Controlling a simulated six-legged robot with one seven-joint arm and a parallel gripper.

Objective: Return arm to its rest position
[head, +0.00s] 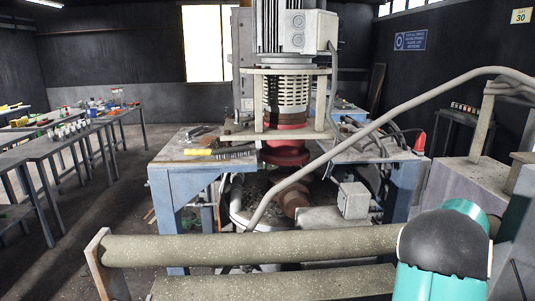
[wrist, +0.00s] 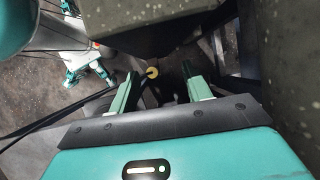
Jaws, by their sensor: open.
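My gripper (wrist: 163,84) shows in the wrist view with its two green fingers apart. Nothing sits between the fingers. A small round yellow thing (wrist: 152,72) shows beyond the left finger, and I cannot tell what it is. In the head view, part of my teal and black arm is at the lower right, by the right end of a thick speckled rail. The gripper itself is not visible in the head view.
The thick rail (head: 250,247) crosses low in front. The vibrating machine (head: 290,90) stands behind it on a blue-legged bench (head: 170,175). A thin pipe (head: 400,108) slopes across the right. Tables with bottles (head: 70,130) stand left. Dark floor (head: 110,215) is open at left.

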